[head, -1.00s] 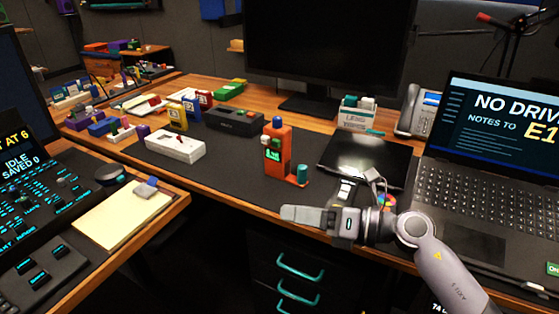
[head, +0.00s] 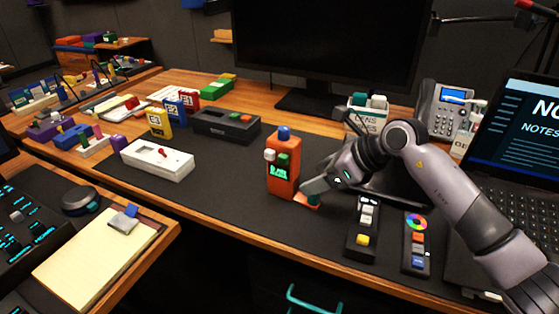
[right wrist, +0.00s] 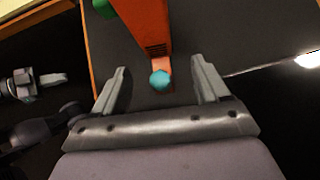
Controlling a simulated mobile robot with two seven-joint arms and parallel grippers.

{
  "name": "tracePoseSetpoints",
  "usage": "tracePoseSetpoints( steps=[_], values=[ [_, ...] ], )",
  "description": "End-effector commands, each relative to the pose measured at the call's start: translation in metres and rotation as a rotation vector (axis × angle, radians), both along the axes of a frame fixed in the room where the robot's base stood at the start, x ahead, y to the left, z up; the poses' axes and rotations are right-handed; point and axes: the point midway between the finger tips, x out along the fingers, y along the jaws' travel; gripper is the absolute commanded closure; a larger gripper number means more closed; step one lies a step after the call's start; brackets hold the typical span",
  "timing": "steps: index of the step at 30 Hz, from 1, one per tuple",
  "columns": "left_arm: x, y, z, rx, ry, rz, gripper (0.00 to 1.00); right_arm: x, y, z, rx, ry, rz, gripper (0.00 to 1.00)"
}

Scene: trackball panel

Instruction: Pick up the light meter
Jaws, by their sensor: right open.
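The light meter, as I take it, is the upright orange device (head: 283,178) with a blue dome, a green display and a small foot at its lower right. It stands on the dark desk mat. My right gripper (head: 312,190) is open at its lower right side. In the right wrist view the meter's orange body (right wrist: 147,28) is ahead of the open right gripper (right wrist: 160,66), and the foot with a teal knob (right wrist: 160,80) lies between the spread fingers. Nothing is gripped. What looks like my left gripper (right wrist: 50,80) shows small at the left of that view, its jaws unclear.
A white box (head: 157,160) and a black box (head: 226,126) stand left of the meter. Two small black controllers, one with a yellow button (head: 362,226) and one with a colour wheel (head: 416,243), lie to the right. The mat in front of the meter is clear.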

Motion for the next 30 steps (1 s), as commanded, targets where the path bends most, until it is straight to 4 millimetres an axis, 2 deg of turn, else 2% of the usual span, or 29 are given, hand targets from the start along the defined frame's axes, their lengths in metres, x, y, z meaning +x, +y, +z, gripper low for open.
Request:
tracePoseSetpoints(
  steps=[9,18,30],
  values=[
    [-0.004,-0.002,-0.004,-0.005,0.011,0.003,1.0,0.008,0.018,-0.016,0.003,0.003,0.001,0.26],
    [-0.005,-0.003,-0.008,-0.011,0.013,0.006,1.0,0.022,0.046,-0.037,0.004,0.003,0.0,0.26],
    [-0.003,-0.003,-0.008,-0.008,0.009,0.003,1.0,0.025,0.051,-0.044,0.001,0.0,0.0,0.26]
  ],
)
